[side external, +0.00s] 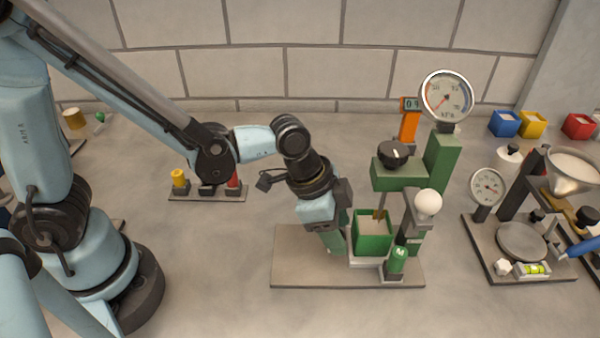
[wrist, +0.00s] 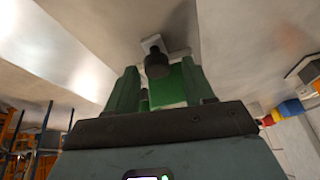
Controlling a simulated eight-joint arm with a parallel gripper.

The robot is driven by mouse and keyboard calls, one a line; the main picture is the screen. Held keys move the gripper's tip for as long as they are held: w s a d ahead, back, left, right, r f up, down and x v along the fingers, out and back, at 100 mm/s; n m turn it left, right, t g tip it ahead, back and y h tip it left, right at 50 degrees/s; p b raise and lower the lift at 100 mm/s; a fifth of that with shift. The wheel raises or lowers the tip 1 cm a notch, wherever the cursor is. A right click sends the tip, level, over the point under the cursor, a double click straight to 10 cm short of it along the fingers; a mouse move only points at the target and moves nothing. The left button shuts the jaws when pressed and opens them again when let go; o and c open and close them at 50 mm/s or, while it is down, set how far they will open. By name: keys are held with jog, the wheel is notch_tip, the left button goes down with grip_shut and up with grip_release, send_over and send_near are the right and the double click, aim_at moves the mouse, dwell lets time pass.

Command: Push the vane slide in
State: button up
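The green box (side external: 372,240), open at the top, stands on the tan base plate (side external: 305,268), with a pale strip under it. A thin brown vane-like piece (side external: 379,212) hangs from the green head above and reaches into the box. Which part is the vane slide is not clear to me. My gripper (side external: 334,243) points down just left of the box. In the wrist view its green fingers (wrist: 158,80) stand apart, with a green block (wrist: 170,86) and a dark round knob (wrist: 157,65) on a pale plate showing between and beyond them. No grip is visible; contact cannot be told.
A black dial knob (side external: 393,152) tops the green head, beside a round gauge (side external: 447,95).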

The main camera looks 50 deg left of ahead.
jog(key=shift+s+r, duration=0.1)
jog(key=v, duration=1.2)
dwell(0.4)
jog(key=a+f+n+t+y, duration=0.1)
jog(key=a+n+t+y, duration=0.2)
jog(key=a+n, duration=0.7)
jog(key=a+t, duration=0.1)
jog(key=a, duration=0.4)
jog(key=shift+s+n, duration=0.4)
jog(key=shift+a, duration=0.1)
jog(key=shift+c, duration=0.4)
